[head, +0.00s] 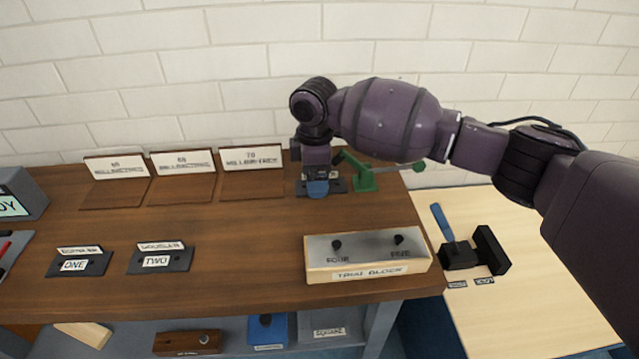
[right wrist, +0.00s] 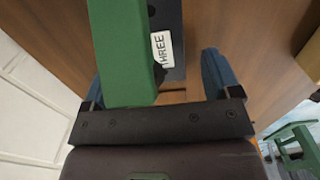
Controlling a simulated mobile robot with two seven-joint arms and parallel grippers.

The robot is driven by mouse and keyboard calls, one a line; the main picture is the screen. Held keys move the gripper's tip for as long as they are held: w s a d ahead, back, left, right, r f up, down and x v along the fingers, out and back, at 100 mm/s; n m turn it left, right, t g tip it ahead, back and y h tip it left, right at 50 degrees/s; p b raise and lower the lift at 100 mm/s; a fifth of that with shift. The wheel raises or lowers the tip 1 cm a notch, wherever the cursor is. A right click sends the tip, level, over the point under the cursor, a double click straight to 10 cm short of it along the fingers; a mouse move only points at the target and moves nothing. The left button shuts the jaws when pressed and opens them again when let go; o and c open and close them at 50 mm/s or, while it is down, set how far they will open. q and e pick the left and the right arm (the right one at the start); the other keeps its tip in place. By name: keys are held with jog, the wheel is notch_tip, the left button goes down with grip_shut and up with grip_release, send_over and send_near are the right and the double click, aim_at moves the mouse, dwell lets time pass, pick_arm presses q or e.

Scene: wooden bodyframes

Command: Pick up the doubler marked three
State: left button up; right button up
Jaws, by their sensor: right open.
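The doubler marked THREE (right wrist: 169,18) is a dark plate with a white label in the right wrist view. A green bar (right wrist: 122,50) lies alongside it and covers part of that view. My right gripper (right wrist: 155,82) is open, with blue fingertips on both sides of the bar and the plate's near end. In the head view, my right gripper (head: 318,187) points down over a dark plate (head: 338,186) at the table's back right, beside a green tool (head: 365,180). The gripper hides much of the plate there. I cannot tell whether the fingers touch it. My left gripper is not in view.
Doublers ONE (head: 92,266) and TWO (head: 178,262) lie at the front left. Labelled boards (head: 250,185) line the back. A lower side table (head: 520,300) holds a black, blue-handled tool (head: 460,254).

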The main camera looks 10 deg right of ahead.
jog(key=shift+f, duration=0.75)
jog(key=shift+r, duration=0.15)
jog(key=c, duration=1.2)
jog(key=shift+r, duration=0.3)
notch_tip(320, 180, up, 4)
jog(key=shift+f+p, duration=0.15)
jog(key=shift+p, duration=0.5)
jog(key=s+a, duration=0.2)
jog(key=a, duration=0.3)
jog(key=s+a+p, duration=0.1)
jog(key=s+a, duration=0.1)
jog(key=a, duration=0.4)
jog(key=s+a, duration=0.2)
jog(key=a, duration=0.3)
jog(key=shift+s+a+f+p, duration=0.3)
jog(key=shift+a+f, duration=0.05)
